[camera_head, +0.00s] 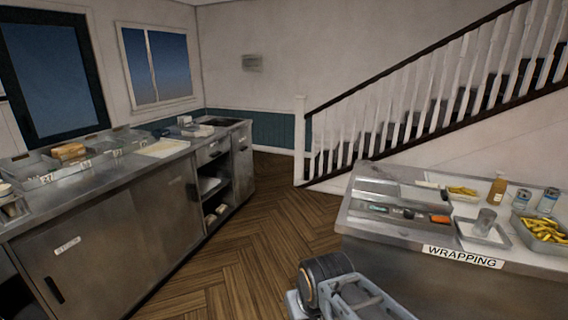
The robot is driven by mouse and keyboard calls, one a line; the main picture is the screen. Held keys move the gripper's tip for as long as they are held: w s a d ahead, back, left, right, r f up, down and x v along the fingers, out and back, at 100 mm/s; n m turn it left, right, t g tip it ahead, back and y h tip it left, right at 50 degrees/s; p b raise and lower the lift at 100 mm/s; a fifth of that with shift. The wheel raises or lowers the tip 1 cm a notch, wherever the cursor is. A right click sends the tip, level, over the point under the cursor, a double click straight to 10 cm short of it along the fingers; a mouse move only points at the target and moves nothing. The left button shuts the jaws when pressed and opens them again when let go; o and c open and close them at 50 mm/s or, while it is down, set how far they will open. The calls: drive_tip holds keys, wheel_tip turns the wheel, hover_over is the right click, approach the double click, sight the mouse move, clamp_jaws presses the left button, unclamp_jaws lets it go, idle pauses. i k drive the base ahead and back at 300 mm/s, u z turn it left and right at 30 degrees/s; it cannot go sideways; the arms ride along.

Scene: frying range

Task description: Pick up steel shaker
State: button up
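A small grey, metallic-looking cylinder (485,221), which looks like the steel shaker, stands upright on a pale tray (466,231) on the right-hand counter. It is small in the picture, so its top is hard to make out. Part of my arm shows at the bottom centre, in front of this counter and left of the cylinder. My gripper's fingers are not in view.
The steel counter marked WRAPPING (390,231) also bears a sauce bottle (497,190), two cans (521,198) (547,201) and a container of fries (541,229). A long steel counter (120,220) stands left. Wooden floor (250,245) between them is clear.

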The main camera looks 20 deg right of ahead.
sight(485, 218)
drive_tip(key=z, duration=1.3)
drive_tip(key=i, duration=1.25)
drive_tip(key=z, duration=0.85)
